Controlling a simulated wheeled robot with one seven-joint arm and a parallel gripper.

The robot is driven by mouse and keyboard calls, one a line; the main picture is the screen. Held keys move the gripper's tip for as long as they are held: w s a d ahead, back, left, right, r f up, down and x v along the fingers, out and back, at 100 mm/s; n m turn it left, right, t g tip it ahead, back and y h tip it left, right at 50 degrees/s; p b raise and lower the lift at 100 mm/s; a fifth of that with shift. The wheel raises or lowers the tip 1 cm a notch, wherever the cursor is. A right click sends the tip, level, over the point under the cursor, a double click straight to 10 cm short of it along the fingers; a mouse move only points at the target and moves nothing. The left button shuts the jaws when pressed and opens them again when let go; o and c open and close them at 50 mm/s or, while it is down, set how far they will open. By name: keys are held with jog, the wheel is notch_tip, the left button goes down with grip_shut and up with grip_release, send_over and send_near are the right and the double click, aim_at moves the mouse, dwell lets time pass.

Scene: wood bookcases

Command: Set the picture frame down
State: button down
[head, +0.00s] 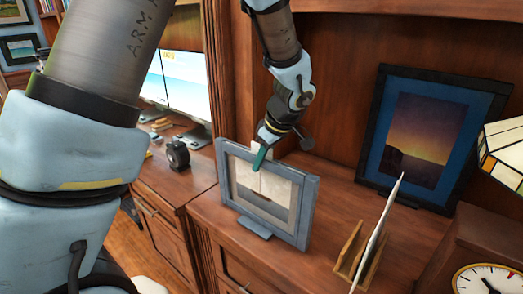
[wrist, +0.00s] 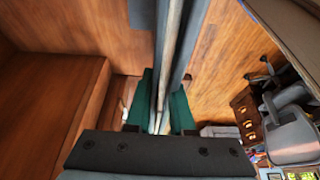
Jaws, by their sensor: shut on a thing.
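The grey picture frame (head: 268,205) is upright over the wooden cabinet top, near its left front edge. It holds a pale picture and has a small foot at its bottom. My gripper (head: 261,158) is shut on the frame's upper edge, with a green finger showing in front of it. In the wrist view, the green fingers of my gripper (wrist: 163,112) close on the frame (wrist: 172,50), which is seen edge-on. I cannot tell whether the foot touches the cabinet top.
A second picture in a dark frame (head: 380,140) leans at the back right. A wooden holder (head: 350,252) with a thin white item stands to the right. A clock (head: 486,278) and a lamp shade (head: 505,150) are at the far right. The cabinet top (head: 335,200) is clear between the frames.

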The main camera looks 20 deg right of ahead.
jog(key=shift+f, duration=0.15)
jog(key=c, duration=0.8)
grip_release()
jog(key=b+v, duration=0.3)
jog(key=v, duration=0.9)
jog(key=w+a+f+m+g, duration=0.1)
jog(key=w+a+f+m, duration=0.15)
jog(key=a, duration=0.55)
jog(key=w+a+f+m+g, duration=0.1)
jog(key=w+a+f, duration=0.15)
jog(key=a, duration=0.45)
jog(key=s+a+f+m, duration=0.1)
jog(key=a, duration=0.4)
jog(key=s+a+f+m+h, duration=0.1)
jog(key=s+a+f, duration=0.1)
jog(key=a, duration=0.4)
jog(key=s+a+f+m+h, duration=0.1)
jog(key=s+a+f, duration=0.1)
jog(key=a, duration=0.4)
jog(key=shift+a+f+m, duration=0.2)
jog(key=shift+m, duration=0.05)
jog(key=shift+w, duration=0.1)
